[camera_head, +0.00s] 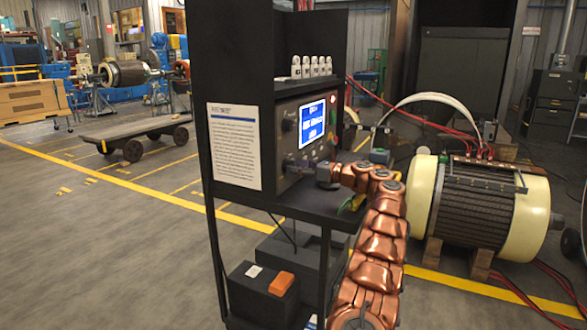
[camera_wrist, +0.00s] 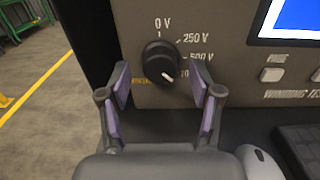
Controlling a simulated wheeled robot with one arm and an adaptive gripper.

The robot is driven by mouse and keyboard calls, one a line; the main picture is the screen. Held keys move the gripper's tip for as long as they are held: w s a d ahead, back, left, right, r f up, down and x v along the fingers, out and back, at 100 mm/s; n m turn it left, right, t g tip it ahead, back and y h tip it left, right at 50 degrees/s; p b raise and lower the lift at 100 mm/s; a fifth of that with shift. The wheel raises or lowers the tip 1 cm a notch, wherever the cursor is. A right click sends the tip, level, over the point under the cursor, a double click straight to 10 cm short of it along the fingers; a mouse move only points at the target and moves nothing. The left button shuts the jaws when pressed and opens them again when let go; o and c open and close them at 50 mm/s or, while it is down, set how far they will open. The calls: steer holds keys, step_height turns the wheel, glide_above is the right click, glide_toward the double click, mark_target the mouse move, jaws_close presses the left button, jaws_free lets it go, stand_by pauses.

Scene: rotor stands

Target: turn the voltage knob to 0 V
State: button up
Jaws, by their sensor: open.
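The voltage knob (camera_wrist: 160,62) is round and black on a dark grey panel, seen in the wrist view. Its white pointer mark is at the lower right, well away from the "0 V" label at the top. Labels "250 V" and "500 V" run down the right side, and a lower label is partly hidden by a finger. My gripper (camera_wrist: 161,80) is open, its purple-padded fingers on either side of the knob. I cannot tell whether they touch it. In the head view my gripper (camera_head: 326,174) is at the front of the tester panel (camera_head: 328,152).
The panel has a lit blue screen (camera_head: 312,121) and small buttons (camera_wrist: 271,75). A printed sheet (camera_head: 234,146) hangs on the stand's left side. A cream-ended motor (camera_head: 480,205) stands at the right with red cables. Open floor lies to the left.

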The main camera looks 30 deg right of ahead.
steer(key=shift+x, duration=0.8)
steer(key=shift+c, duration=0.2)
steer(key=c, duration=1.1)
